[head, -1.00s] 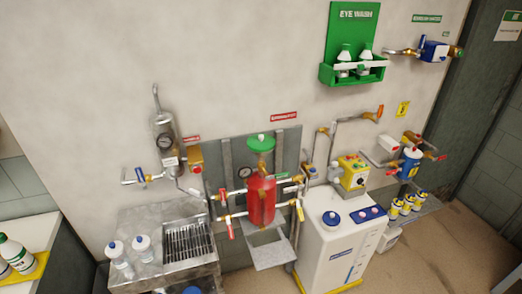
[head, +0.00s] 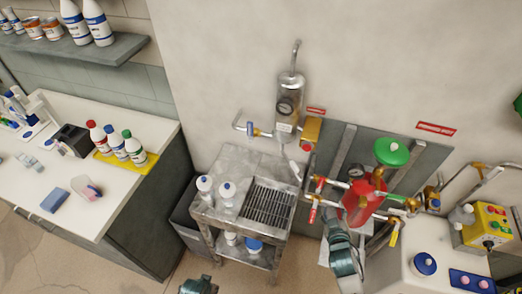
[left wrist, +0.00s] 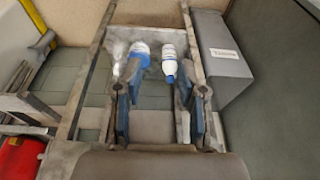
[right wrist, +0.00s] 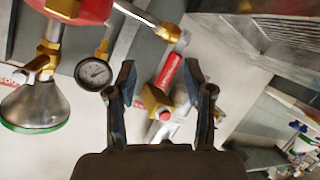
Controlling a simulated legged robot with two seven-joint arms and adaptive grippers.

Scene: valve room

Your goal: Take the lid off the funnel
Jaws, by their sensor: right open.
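The funnel's round green lid (head: 391,152) sits on top of the red tank (head: 362,200) in the head view. In the right wrist view, which is upside down, the grey metal funnel (right wrist: 35,103) shows with the green lid (right wrist: 35,128) on its wide end. My right gripper (right wrist: 160,72) is open and empty, below and left of the lid in the head view and apart from it. My left gripper (left wrist: 154,75) is open and empty, pointing towards bottles under the metal stand. Only a small part of my left arm shows at the head view's bottom edge.
Pipes and red-handled valves (head: 318,184) surround the tank, beside a pressure gauge (right wrist: 93,73). The metal sink stand (head: 232,212) with bottles is left of the tank. A white machine (head: 425,245) stands to its right. A counter (head: 60,195) fills the left.

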